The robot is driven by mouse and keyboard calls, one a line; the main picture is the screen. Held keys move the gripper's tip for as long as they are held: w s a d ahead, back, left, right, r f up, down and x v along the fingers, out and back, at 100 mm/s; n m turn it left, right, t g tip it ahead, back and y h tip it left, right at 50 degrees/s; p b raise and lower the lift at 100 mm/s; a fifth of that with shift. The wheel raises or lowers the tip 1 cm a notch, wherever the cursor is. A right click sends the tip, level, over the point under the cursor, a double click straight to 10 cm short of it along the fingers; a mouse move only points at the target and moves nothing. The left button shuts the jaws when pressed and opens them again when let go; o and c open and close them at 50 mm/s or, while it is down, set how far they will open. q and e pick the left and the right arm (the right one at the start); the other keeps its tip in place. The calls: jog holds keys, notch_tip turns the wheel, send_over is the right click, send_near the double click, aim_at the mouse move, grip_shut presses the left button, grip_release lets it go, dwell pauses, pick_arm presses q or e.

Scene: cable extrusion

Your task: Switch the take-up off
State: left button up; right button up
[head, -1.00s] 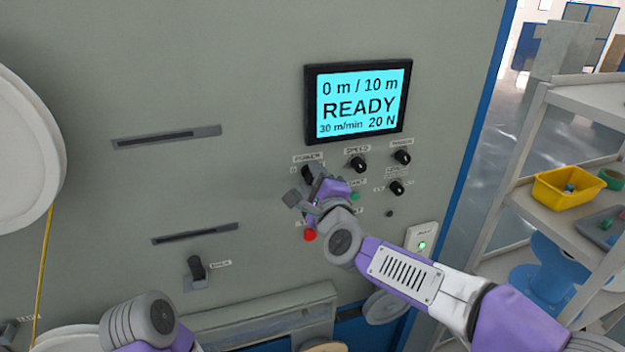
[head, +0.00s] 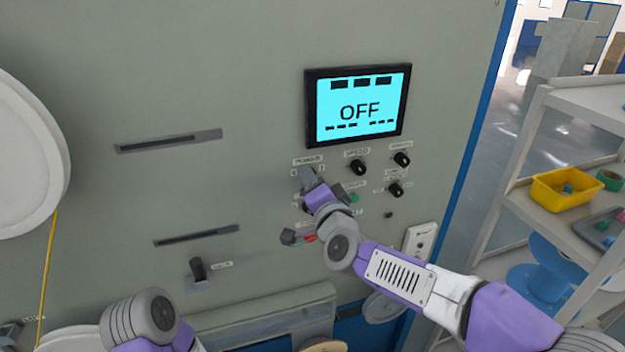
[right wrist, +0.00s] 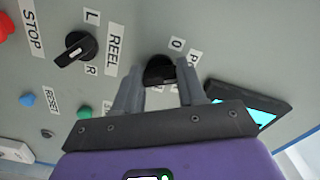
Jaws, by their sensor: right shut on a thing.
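The black power knob (right wrist: 160,70) sits on the grey machine front, beside its label and a 0 mark. My right gripper (right wrist: 163,82) has one finger on each side of the knob and is shut on it. In the head view my right gripper (head: 309,180) covers most of that knob, below the display (head: 358,106). The display reads OFF, with dashes below and dark blocks above. My left gripper is out of view; only part of my left arm shows at the bottom left.
Beside the gripper are a reel selector (right wrist: 75,50) marked L and R, a red stop button (right wrist: 5,27), a blue reset button (right wrist: 27,99) and a green button (right wrist: 84,112). Speed (head: 358,167) and other knobs lie right of it. A shelf with a yellow bin (head: 566,188) stands right.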

jog(key=shift+n+p, duration=0.35)
jog(key=shift+n, duration=1.15)
jog(key=o, duration=1.1)
jog(key=shift+c, duration=0.2)
jog(key=v, duration=0.7)
jog(key=shift+s+b, duration=0.3)
